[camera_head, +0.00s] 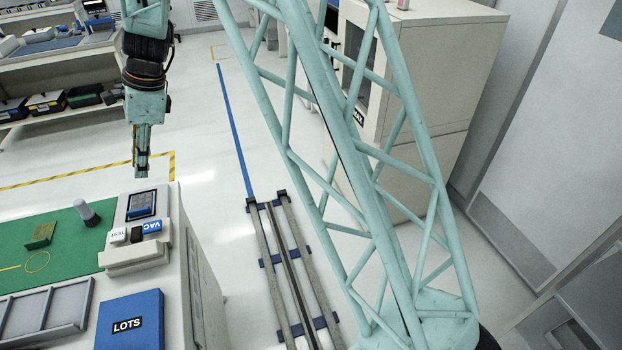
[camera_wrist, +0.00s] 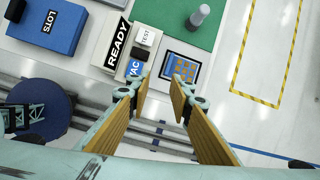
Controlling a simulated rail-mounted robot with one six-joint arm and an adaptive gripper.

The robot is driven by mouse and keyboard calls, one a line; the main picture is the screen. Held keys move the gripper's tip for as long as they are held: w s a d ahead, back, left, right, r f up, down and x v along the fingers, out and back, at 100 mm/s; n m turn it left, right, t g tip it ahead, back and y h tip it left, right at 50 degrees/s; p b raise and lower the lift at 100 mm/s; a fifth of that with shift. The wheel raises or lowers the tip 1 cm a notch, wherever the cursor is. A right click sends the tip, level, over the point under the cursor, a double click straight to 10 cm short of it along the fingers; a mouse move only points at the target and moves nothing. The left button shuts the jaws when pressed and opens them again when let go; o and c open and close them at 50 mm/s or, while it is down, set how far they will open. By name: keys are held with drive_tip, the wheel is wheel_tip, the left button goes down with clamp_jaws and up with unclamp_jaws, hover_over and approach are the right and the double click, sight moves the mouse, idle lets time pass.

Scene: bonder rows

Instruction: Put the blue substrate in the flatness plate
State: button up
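The substrate also shows in the wrist view (camera_wrist: 183,70), just beyond my fingertips. My gripper (camera_wrist: 161,92) is open with nothing between its fingers. In the head view my gripper (camera_head: 141,172) points down, above and apart from the substrate.
A green piece with orange pads (camera_head: 40,235) lies on the green mat (camera_head: 75,245), near a grey knobbed cylinder (camera_head: 86,212). A grey divided tray (camera_head: 45,312) and a blue LOTS box (camera_head: 130,322) occupy the front. Floor rails (camera_head: 290,270) run right of the bench.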

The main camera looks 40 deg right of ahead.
drive_tip(key=s+d+r+n+t+h, duration=0.1)
drive_tip(key=s+d+r+n, duration=0.4)
drive_tip(key=s+r, duration=0.6)
drive_tip(key=s+d+r+n+h, duration=0.1)
drive_tip(key=s+d+r+n, duration=0.4)
drive_tip(key=s+r, duration=0.6)
drive_tip(key=s+d+n, duration=0.3)
drive_tip(key=s, duration=0.6)
drive_tip(key=s+d+n+h, duration=0.1)
drive_tip(key=s+d+n, duration=0.2)
drive_tip(key=s, duration=0.7)
drive_tip(key=s+d+n+t+h, duration=0.1)
drive_tip(key=s+d+n, duration=0.2)
drive_tip(key=s, duration=0.7)
drive_tip(key=shift+s+d+f, duration=0.15)
drive_tip(key=shift+s+d, duration=0.05)
drive_tip(key=shift+d, duration=0.05)
drive_tip(key=shift+w, duration=0.15)
